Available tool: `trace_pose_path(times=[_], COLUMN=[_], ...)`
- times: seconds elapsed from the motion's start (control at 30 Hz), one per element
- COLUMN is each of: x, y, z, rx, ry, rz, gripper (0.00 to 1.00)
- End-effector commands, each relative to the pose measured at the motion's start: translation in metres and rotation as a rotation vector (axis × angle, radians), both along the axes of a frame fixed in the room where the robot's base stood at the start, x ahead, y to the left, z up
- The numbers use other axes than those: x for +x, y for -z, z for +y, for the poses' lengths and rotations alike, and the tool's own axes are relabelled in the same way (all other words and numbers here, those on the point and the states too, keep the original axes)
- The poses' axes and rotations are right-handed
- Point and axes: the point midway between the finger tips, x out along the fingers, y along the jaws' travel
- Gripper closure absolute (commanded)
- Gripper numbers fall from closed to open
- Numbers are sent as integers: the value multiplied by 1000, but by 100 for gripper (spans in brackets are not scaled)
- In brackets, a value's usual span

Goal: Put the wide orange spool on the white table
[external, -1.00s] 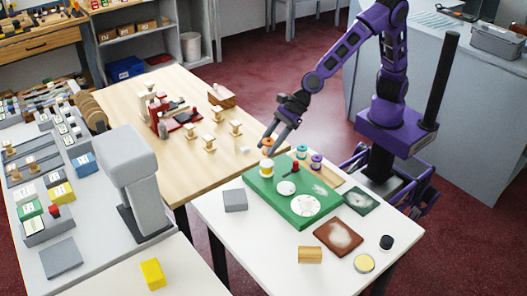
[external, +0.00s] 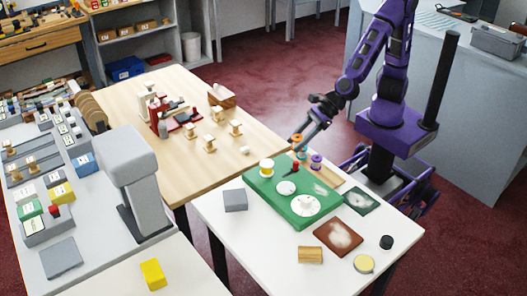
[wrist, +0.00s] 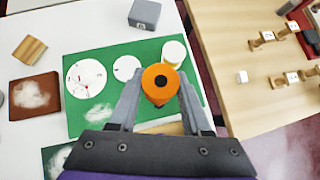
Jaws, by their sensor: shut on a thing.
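The orange spool (external: 297,139) is between the fingers of my gripper (external: 300,143), which is shut on it. In the wrist view the spool (wrist: 160,84) shows its orange top and dark centre hole between the fingertips (wrist: 160,92). It appears held above the back edge of the green mat, near the wooden strip with the other spools; its exact height is hard to tell. The white table (external: 270,245) carries the mat and has bare surface at its front and left.
The green mat (external: 265,190) holds white discs and a white-and-yellow spool (external: 266,167). Teal (external: 302,155) and purple (external: 316,159) spools stand beside it. A grey block (external: 235,200), a wooden block (external: 310,255) and a brown patch (external: 338,237) lie on the white table.

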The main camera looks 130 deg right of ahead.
Motion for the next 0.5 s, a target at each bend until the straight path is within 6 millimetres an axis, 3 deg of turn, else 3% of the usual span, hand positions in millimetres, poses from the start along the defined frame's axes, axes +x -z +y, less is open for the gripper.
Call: trace_pose_path(times=[0.27,0.37,0.5], x=[0,1,8], y=[0,-1,-1], z=[2,-11,-51], rx=[-1,0,1], ry=[0,5,18], rz=[2,-2,-6], gripper=[100,100,100])
